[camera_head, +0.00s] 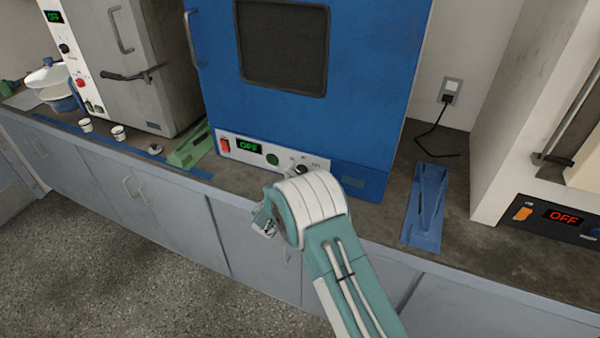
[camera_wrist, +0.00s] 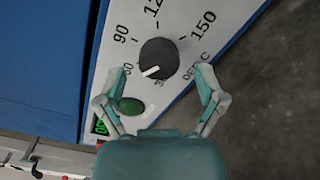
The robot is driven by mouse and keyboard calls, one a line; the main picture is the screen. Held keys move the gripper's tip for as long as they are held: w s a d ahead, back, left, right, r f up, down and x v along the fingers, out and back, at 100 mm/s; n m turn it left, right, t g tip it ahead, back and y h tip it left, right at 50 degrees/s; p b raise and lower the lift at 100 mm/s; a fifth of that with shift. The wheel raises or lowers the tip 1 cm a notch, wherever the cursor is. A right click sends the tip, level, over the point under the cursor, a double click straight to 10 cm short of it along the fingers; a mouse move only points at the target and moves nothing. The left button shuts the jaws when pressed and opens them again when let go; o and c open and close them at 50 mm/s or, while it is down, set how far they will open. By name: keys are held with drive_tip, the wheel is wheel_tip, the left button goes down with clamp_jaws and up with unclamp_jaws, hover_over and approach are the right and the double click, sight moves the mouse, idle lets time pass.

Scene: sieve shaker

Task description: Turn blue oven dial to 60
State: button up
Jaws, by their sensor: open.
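The blue oven (camera_head: 370,90) stands on the counter with a white control panel (camera_wrist: 110,75) low on its front. Its black round dial (camera_wrist: 158,58) shows in the wrist view, ringed by numbers including 60, 90 and 150. The dial's white pointer line slants toward the lower left, between the lowest marks and the 60 side. My gripper (camera_wrist: 161,70) is open, with one finger to the left and one to the right of the dial, apart from it. In the head view the dial (camera_head: 302,169) is partly hidden behind my arm, and my fingers are not clearly visible.
Another appliance (camera_head: 510,120) stands at far right.

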drive_tip(key=v, duration=1)
drive_tip(key=shift+d, duration=0.1)
